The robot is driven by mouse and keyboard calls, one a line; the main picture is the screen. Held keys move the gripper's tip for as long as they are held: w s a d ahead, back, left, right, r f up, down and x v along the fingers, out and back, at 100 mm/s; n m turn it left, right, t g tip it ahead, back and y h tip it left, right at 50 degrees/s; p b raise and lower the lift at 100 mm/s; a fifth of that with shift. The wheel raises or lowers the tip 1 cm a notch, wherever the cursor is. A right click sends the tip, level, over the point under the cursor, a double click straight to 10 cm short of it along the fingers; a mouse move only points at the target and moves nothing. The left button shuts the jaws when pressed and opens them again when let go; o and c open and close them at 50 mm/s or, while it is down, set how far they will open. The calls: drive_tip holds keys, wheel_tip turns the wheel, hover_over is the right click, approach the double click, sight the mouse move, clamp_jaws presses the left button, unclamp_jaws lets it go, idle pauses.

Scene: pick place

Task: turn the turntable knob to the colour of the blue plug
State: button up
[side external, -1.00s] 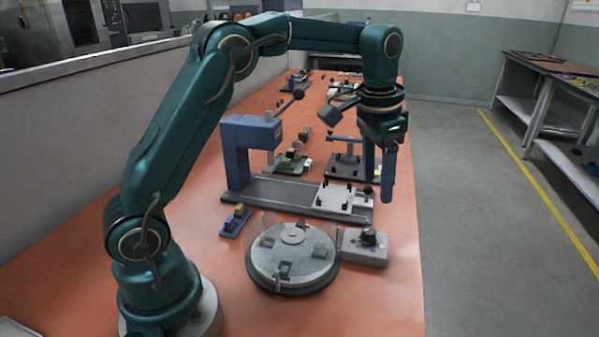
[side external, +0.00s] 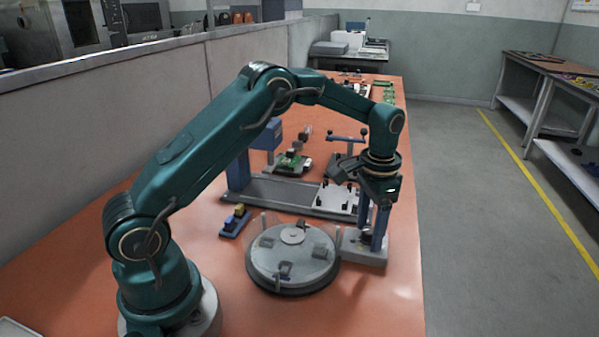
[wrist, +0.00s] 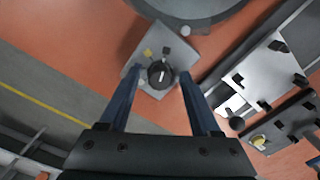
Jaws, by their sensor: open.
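The black knob (wrist: 160,75) sits on a grey control box (side external: 372,256) beside the round grey turntable (side external: 262,272). In the wrist view the knob has a pale pointer line, with a yellow mark and a dark mark on the box (wrist: 133,55) beyond it. My gripper (side external: 371,243) points down over the box, its two blue fingers open. In the wrist view the fingers stand either side of the knob with gaps; contact is not visible. A small blue holder (side external: 229,229) left of the turntable carries yellow and blue pieces; the blue plug is too small to single out.
A grey fixture rail (side external: 270,195) with a pale plate (side external: 335,199) and black clamps lies just behind the box. A blue post stands at its left end. The table's right edge is close to the box. Orange tabletop in front is free.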

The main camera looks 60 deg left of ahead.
clamp_jaws()
